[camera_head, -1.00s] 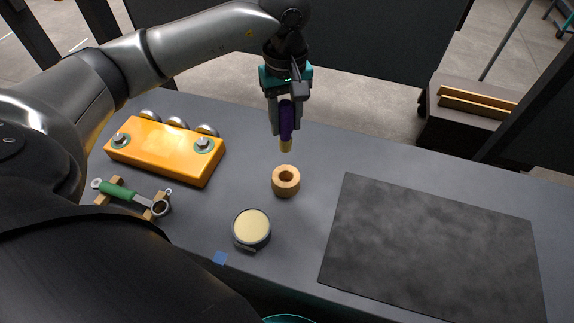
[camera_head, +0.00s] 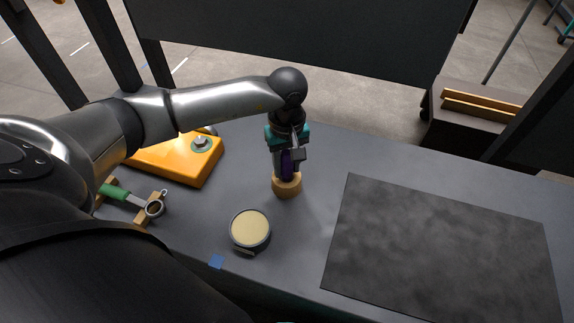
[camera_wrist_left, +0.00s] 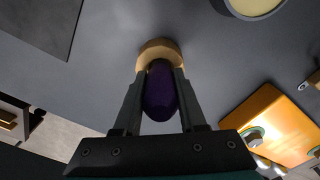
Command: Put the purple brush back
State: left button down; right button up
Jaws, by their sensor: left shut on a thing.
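The purple brush (camera_head: 287,164) is upright in my left gripper (camera_head: 286,172), which is shut on it. The brush's lower end is at the wooden ring-shaped holder (camera_head: 287,188) on the table; its tip is hidden, seemingly down in the holder's hole. In the left wrist view the purple handle (camera_wrist_left: 160,92) sits between the two fingers (camera_wrist_left: 160,95), with the wooden holder (camera_wrist_left: 160,50) right beyond it. I cannot tell how deep the brush sits. My right gripper is not in view.
A round tin with a cream top (camera_head: 250,229) stands in front of the holder. An orange block (camera_head: 185,165) and a green-handled tool on wooden rests (camera_head: 112,191) are at the left. A dark mat (camera_head: 440,250) lies at the right. A blue square (camera_head: 216,262) lies near the front edge.

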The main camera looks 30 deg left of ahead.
aim_at(287, 153)
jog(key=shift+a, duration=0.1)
pick_arm(q)
jog(key=shift+f, duration=0.1)
jog(key=shift+c, duration=2.4)
grip_release()
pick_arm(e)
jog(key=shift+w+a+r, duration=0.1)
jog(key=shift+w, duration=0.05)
pick_arm(q)
jog(key=shift+r, duration=0.3)
notch_tip(287, 153, up, 6)
jog(key=shift+f+p, duration=0.1)
jog(key=shift+p, duration=0.8)
notch_tip(287, 153, up, 5)
jog(key=shift+f+p, duration=0.2)
jog(key=shift+p, duration=0.3)
jog(key=shift+r, duration=0.7)
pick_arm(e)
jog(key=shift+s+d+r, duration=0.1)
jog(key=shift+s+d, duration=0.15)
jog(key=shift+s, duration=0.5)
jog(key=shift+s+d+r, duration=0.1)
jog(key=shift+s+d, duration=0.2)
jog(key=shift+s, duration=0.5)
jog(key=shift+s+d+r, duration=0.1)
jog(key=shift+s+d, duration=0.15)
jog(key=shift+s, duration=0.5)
